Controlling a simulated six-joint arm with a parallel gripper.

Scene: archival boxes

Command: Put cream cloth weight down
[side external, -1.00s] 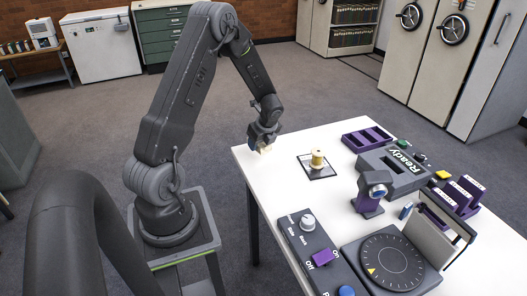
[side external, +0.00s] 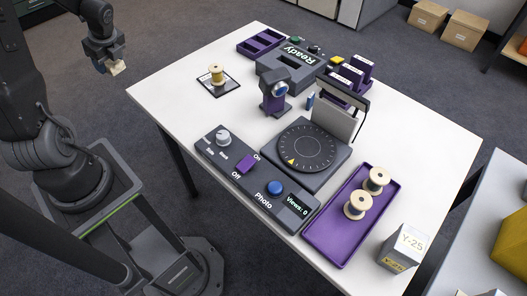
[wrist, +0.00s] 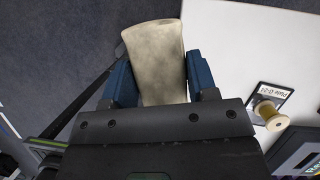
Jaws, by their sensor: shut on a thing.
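The cream cloth weight (side external: 118,69) is held in my gripper (side external: 116,64), off the far left corner of the white table (side external: 165,100). In the wrist view the weight (wrist: 155,60) is a mottled cream piece between the blue fingertips of my gripper (wrist: 160,82). Its lower end is hidden behind the gripper body. Dark carpet shows around it, with the table (wrist: 225,45) to its right. I see no contact between the weight and the table.
A purple divided tray (side external: 260,42), a control panel (side external: 225,160), a dial turntable (side external: 305,168) and a purple tray with two spools (side external: 325,225) also occupy the table. Its left corner is bare.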

